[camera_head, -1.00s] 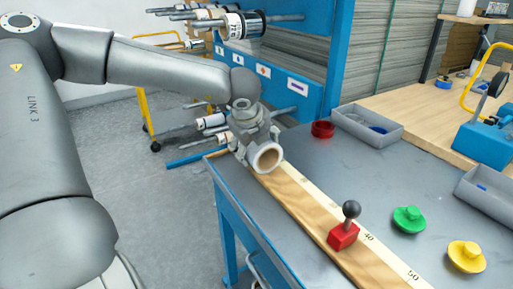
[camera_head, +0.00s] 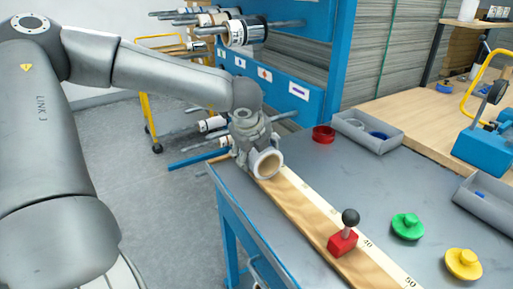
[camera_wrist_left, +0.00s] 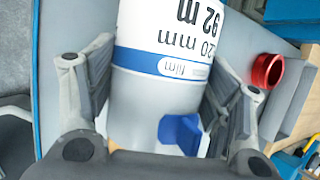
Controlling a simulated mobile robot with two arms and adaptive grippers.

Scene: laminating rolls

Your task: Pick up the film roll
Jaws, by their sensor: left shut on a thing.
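The film roll (camera_wrist_left: 162,85) is a white cylinder with a blue band and printed text, including "film" and "92 m". In the head view its open end with a tan core (camera_head: 266,164) faces me at the far end of the wooden rule board (camera_head: 310,220). My left gripper (camera_head: 247,140) is shut on the roll, with one finger on each side of it in the wrist view. I cannot tell whether the roll touches the board or hangs just above it. My right gripper is not in view.
A red block with a black knob (camera_head: 343,240) sits on the board. Green (camera_head: 407,227) and yellow (camera_head: 463,263) knobbed pieces, a red ring (camera_head: 323,134) and a grey tray (camera_head: 367,132) are on the table. A blue rack with rolls (camera_head: 290,75) stands behind.

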